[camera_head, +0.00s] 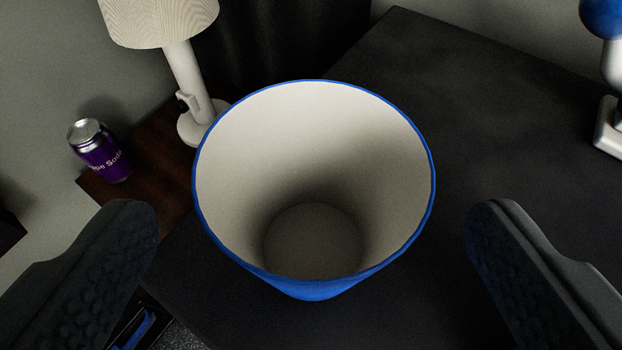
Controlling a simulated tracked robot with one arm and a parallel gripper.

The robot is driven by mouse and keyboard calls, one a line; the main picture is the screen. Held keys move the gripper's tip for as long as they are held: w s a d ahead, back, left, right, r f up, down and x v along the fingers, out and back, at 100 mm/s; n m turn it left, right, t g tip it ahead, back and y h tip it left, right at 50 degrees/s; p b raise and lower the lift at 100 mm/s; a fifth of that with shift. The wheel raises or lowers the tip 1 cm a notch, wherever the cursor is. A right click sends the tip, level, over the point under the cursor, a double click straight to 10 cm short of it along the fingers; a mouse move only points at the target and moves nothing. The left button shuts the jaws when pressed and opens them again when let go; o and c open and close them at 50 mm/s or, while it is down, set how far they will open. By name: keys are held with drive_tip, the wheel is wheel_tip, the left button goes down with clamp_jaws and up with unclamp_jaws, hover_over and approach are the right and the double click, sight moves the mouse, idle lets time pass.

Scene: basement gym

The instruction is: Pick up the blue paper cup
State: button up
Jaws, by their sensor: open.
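The blue paper cup (314,289) is in the middle of the view, upright, with its white inside and blue rim facing me. It is empty and appears to stand on a black surface. My gripper (312,222) is open, with one dark padded finger to the left of the cup and the other to the right. Both fingers are apart from the cup, with a gap on each side. The cup's lower outside is mostly hidden below its rim.
The black surface (480,140) is clear to the right of the cup. A purple soda can (100,152) and a white lamp (185,75) stand on a brown wooden surface (150,150) at the upper left. A blue and white object (610,75) is at the right edge.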

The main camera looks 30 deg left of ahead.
sight(314, 136)
drive_tip(key=shift+b+x, duration=0.85)
drive_tip(key=shift+x, duration=1.75)
drive_tip(key=shift+d, duration=0.1)
drive_tip(key=shift+r, duration=0.1)
drive_tip(key=c, duration=1)
